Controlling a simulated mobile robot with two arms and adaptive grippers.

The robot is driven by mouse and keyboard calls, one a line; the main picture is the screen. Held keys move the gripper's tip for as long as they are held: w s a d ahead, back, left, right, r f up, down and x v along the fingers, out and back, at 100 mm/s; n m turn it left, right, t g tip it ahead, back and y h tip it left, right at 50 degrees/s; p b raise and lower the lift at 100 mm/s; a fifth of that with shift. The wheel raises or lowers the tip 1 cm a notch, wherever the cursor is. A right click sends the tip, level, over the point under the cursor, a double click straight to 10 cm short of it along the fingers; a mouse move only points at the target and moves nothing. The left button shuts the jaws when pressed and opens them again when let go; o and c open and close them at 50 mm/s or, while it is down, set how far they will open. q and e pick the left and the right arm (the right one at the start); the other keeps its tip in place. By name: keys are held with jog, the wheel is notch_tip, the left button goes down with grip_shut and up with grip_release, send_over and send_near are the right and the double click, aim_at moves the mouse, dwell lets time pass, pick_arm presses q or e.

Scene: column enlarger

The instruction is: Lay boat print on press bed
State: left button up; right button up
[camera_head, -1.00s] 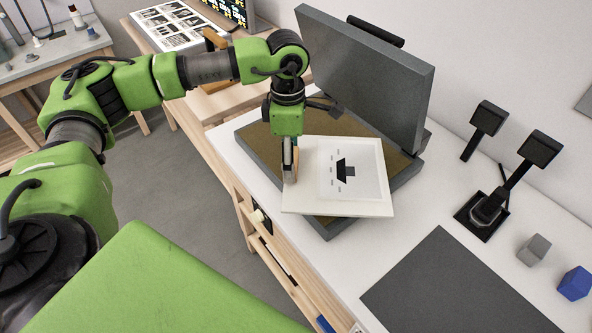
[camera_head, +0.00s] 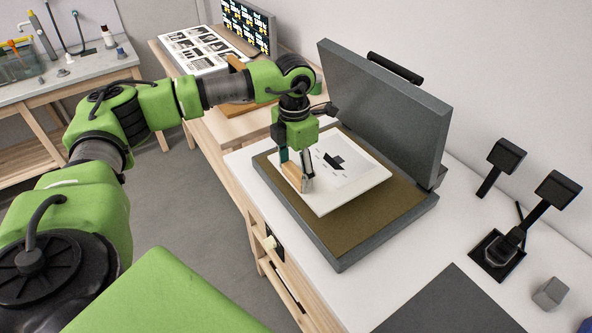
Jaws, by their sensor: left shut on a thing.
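The boat print (camera_head: 352,190) is a white board with a dark boat shape on a pale sheet. My left gripper (camera_head: 301,184) is shut on its left edge. The print is over the far part of the press bed (camera_head: 345,236), a brown pad in a grey frame. It looks tilted and a little above the bed; whether any edge touches is hard to tell. The grey press lid (camera_head: 390,115) stands open behind the bed. My right gripper is not in view.
A black two-headed lamp stand (camera_head: 497,252), a grey block (camera_head: 550,293) and a dark mat (camera_head: 450,305) are on the white table to the right. A sheet of small prints (camera_head: 203,50) lies on the wooden table at the back.

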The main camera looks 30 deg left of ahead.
aim_at(295, 187)
pick_arm(q)
notch_tip(295, 187, down, 2)
jog(key=shift+f+b, duration=0.1)
jog(key=shift+b, duration=0.7)
jog(key=shift+f+b, duration=0.85)
jog(key=shift+f, duration=0.3)
jog(key=shift+f+b, duration=0.35)
jog(key=shift+r, duration=0.1)
jog(key=shift+f+b, duration=0.4)
jog(key=o, duration=1.6)
